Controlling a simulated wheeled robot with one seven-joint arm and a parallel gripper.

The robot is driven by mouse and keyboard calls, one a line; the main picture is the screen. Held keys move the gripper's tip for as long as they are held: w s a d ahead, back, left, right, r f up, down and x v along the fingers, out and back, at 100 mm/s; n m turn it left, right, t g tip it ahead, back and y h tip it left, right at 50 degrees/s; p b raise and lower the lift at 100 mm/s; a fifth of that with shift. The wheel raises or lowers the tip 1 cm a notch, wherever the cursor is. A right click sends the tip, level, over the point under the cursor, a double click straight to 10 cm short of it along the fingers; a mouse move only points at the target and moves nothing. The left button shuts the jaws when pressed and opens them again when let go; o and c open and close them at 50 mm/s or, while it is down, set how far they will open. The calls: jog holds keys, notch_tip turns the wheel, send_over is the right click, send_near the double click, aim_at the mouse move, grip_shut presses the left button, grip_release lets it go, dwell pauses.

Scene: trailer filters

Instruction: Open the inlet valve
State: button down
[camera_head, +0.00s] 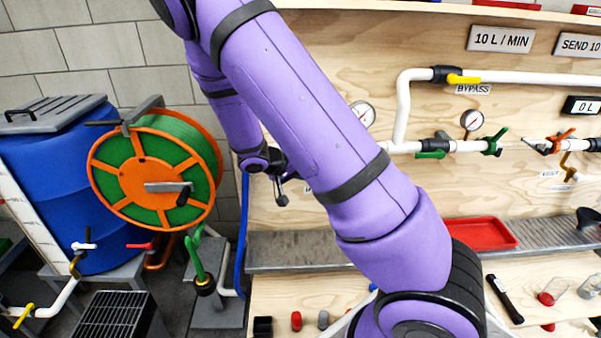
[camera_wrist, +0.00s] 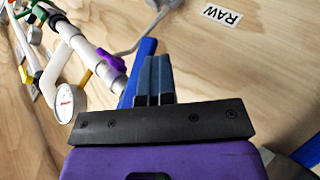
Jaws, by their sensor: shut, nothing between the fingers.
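My gripper (camera_wrist: 156,76) is shut and empty in front of the wooden board. In the head view my gripper (camera_head: 281,198) is dark and small beside the board's left edge. A valve with a purple handle (camera_wrist: 107,60) sits on a white pipe (camera_wrist: 88,50) left of the fingers in the wrist view, apart from them. A blue hose (camera_wrist: 145,50) runs behind the fingers. The "RAW" label (camera_wrist: 222,16) is right of them. No readable label says inlet, so I cannot tell for certain which valve it is. My arm hides part of the board in the head view.
A pressure gauge (camera_wrist: 68,100) stands left of the fingers in the wrist view. The head view shows a green-handled valve (camera_head: 432,154), a yellow bypass handle (camera_head: 464,79), a hose reel (camera_head: 130,185) and a blue barrel (camera_head: 45,165). A red tray (camera_head: 485,235) lies below the pipes.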

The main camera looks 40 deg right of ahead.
jog(key=shift+s+d+r+n+g+h, duration=0.15)
jog(key=shift+s+d+n+g+h, duration=0.4)
jog(key=shift+h, duration=1.1)
jog(key=shift+s+d+r+n+g+h, duration=0.2)
jog(key=shift+d+n+g+h, duration=0.35)
jog(key=shift+h, duration=1.05)
jog(key=shift+s+d+r+n+g+h, duration=0.1)
jog(key=shift+s+d+n+g+h, duration=0.25)
jog(key=shift+d+n+h, duration=0.9)
jog(key=shift+a+m+h, duration=0.35)
jog(key=shift+a+h, duration=0.2)
jog(key=shift+h, duration=0.05)
